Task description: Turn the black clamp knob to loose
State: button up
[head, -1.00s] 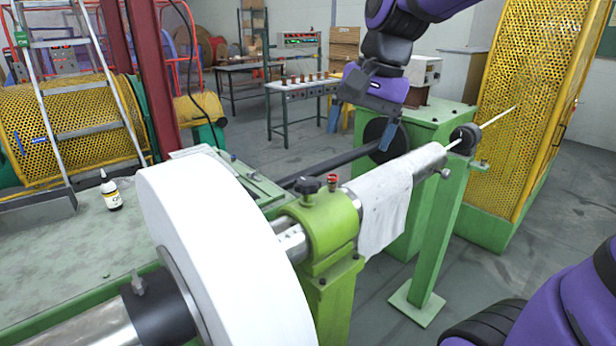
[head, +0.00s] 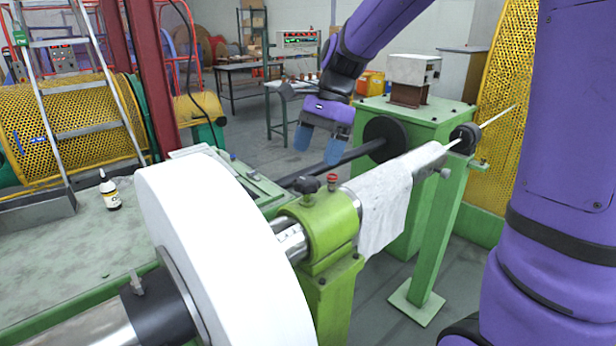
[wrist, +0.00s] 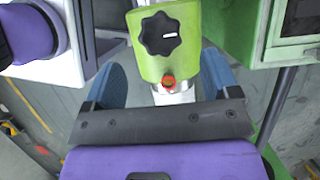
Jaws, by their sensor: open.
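The black clamp knob (head: 306,185) sits on top of the green bearing housing (head: 329,225), beside a small red fitting (head: 332,181). In the wrist view the lobed knob (wrist: 160,33) shows from above with a white mark on its face, on the green housing (wrist: 188,62). The red fitting (wrist: 169,82) lies between the knob and my gripper. My gripper (head: 318,150) is open and empty, above and behind the knob in the head view. In the wrist view its blue fingers (wrist: 163,80) stand wide apart on either side of the housing's near end, not touching the knob.
A large white disc (head: 225,250) stands left of the housing. A white cloth (head: 382,208) hangs over the shaft to the right. A green bench (head: 70,260) with a small bottle (head: 110,190) is at left. A dark bar (head: 335,168) runs behind the housing.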

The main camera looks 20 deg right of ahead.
aim_at(307, 181)
jog(key=shift+x, duration=3.2)
jog(key=c, duration=0.9)
